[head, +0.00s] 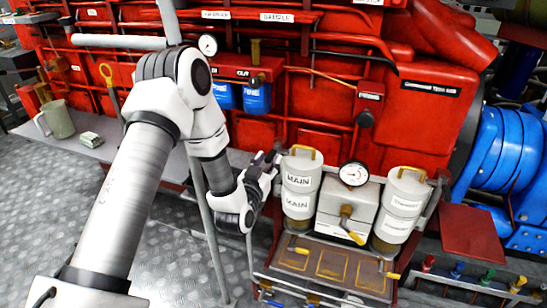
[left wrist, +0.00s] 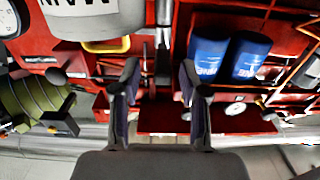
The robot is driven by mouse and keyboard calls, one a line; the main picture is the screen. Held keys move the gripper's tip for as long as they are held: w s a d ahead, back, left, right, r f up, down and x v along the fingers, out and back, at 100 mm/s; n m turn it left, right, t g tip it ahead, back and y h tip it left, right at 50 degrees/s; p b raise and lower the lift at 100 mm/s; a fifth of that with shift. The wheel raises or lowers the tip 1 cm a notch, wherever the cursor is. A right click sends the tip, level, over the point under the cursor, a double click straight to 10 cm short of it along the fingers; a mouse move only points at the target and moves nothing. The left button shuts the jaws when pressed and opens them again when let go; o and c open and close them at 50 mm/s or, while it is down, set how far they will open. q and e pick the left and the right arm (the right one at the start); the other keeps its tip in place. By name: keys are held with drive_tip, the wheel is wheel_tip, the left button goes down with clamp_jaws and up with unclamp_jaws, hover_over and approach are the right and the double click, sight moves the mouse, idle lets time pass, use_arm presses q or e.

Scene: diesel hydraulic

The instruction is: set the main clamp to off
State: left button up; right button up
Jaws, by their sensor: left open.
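The white canister labelled MAIN (head: 298,207), with a yellow top handle, stands in the rack at centre right. It also shows upside down at the upper left of the left wrist view (left wrist: 85,22). My left gripper (head: 274,160) is open just left of the canister's upper part. In the left wrist view its two fingers (left wrist: 158,85) are spread, with a grey upright rod-like part (left wrist: 164,40) between and beyond them. This may be the main clamp, but I cannot tell its setting or any contact. In the head view the gripper hides that spot. My right gripper is not in view.
A second white canister (head: 402,207) stands right of the gauge (head: 354,174) and a grey box. Blue filters (head: 257,99) hang on the red engine behind. A thin grey pole (head: 209,235) stands below my left arm. A jug (head: 58,119) sits on the left bench.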

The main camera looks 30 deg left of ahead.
use_arm(q)
drive_tip(key=shift+x, duration=1.25)
drive_tip(key=shift+w+a, duration=0.15)
clamp_jaws()
